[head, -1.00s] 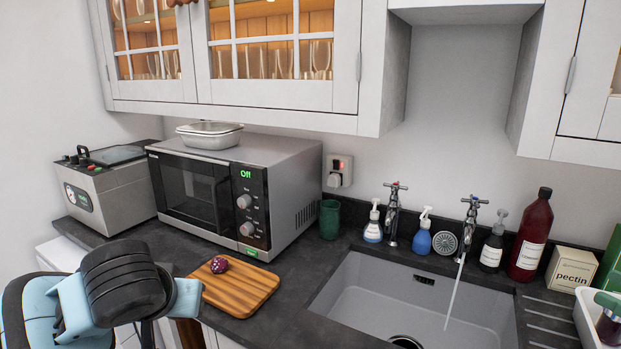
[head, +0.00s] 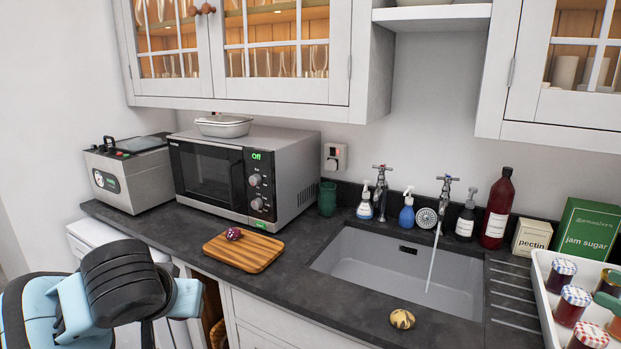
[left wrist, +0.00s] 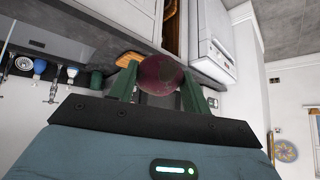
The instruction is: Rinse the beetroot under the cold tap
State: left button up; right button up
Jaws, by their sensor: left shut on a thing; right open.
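A dark red beetroot (left wrist: 160,74), with a duller brownish patch, is gripped between the green fingers of my left gripper (left wrist: 157,88) in the left wrist view. The head view shows my left arm low at the left; that gripper and the beetroot are out of sight there. The right-hand tap (head: 445,200) has a blue mark on top, and water (head: 433,258) runs from it into the grey sink (head: 375,272). The left-hand tap (head: 381,187) shows red and no water.
A wooden board (head: 262,257) with a small purple thing (head: 233,233) lies left of the sink. A yellow-brown round thing (head: 402,319) sits on the sink's front edge. Bottles stand behind the sink. A white tray (head: 541,283) holds several jars. A microwave (head: 210,180) stands behind the board.

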pick_arm(q)
jog(key=shift+s+f, duration=0.1)
jog(key=shift+s, duration=0.4)
jog(key=shift+d+x, duration=0.2)
jog(key=shift+x, duration=0.9)
notch_tip(320, 180, down, 2)
jog(key=shift+m+h, duration=0.4)
pick_arm(e)
jog(key=s+a+f+g, duration=0.1)
jog(key=s+a+f, duration=0.2)
jog(key=a+f, duration=0.8)
jog(key=s+a+f+g, duration=0.15)
jog(key=a+f, duration=0.55)
jog(key=f, duration=0.8)
pick_arm(q)
jog(key=shift+m+h, duration=0.3)
jog(key=shift+m, duration=0.2)
jog(key=shift+s+a+f, duration=0.1)
jog(key=shift+f, duration=2.55)
pick_arm(e)
jog(key=s+a+f+m+g+h, duration=0.1)
jog(key=s+a+f+m+h, duration=0.1)
jog(key=s+a+f+h, duration=0.2)
jog(key=s+a+f+m+g+h, duration=0.2)
jog(key=s+a+f, duration=0.6)
jog(key=s+f, duration=0.4)
jog(key=shift+s+a+f+h, duration=0.15)
jog(key=shift+s+f+h, duration=0.2)
jog(key=shift+s+h, duration=0.4)
